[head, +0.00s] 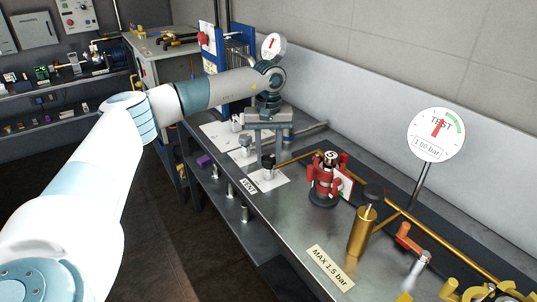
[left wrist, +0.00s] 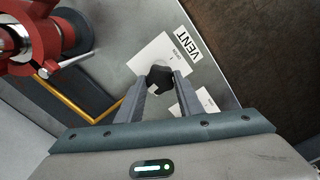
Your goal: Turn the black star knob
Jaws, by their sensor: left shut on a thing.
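The black star knob (left wrist: 159,79) sits on a white card beside the VENT label (left wrist: 196,43) in the left wrist view. It also shows in the head view as a small black knob (head: 268,161) on the bench. My left gripper (left wrist: 161,74) points down at it, with one finger on each side, shut on the knob. In the head view my left gripper (head: 269,142) is over the bench at the knob; its fingertips are too small there to show the contact clearly. The knob's stem is partly hidden. My right gripper is not in view.
A red valve (head: 325,181) stands right of the knob, with brass piping (head: 298,157) between. A brass cylinder (head: 361,232), a gauge (head: 436,135) reading 1.00 bar and a "MAX 1.5 bar" sign (head: 330,267) are further right. More small fittings stand on cards behind.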

